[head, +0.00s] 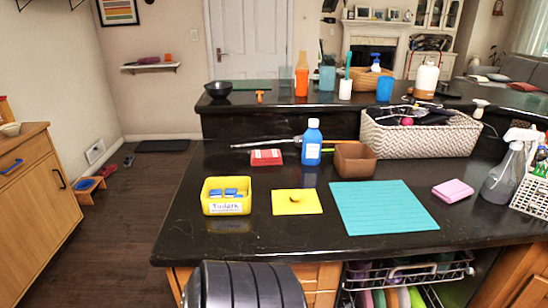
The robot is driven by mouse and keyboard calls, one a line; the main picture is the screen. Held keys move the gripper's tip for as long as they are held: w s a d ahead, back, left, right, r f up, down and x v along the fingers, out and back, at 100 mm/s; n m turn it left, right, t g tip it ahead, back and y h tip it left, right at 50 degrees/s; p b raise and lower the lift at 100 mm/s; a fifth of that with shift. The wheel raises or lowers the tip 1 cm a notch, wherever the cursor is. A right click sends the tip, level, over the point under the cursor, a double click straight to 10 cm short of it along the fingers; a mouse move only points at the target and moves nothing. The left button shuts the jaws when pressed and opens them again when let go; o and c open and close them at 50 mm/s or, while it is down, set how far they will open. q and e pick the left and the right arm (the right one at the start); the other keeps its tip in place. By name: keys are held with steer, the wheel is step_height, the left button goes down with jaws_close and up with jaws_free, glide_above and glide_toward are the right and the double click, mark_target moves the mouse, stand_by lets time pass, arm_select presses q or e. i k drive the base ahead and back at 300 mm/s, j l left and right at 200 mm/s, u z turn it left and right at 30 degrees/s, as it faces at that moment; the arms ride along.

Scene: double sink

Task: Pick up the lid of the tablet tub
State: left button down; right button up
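A yellow tub (212,206) with a white label stands near the front left of the black counter. It is open at the top and blue tablets (231,193) show inside. Neither of my grippers shows in the head view. A black ribbed part, which may be mine, rises at the bottom edge in front of the counter.
A teal ribbed mat (385,210) lies right of the lid, with a pink sponge (453,190) beyond. Behind stand a blue bottle (311,145), a brown box (354,160), a red-and-white packet (266,157) and a woven basket (425,140). An open dishwasher rack (415,270) is below the front edge.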

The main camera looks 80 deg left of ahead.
mark_target(300, 201)
steer(key=u, duration=2.8)
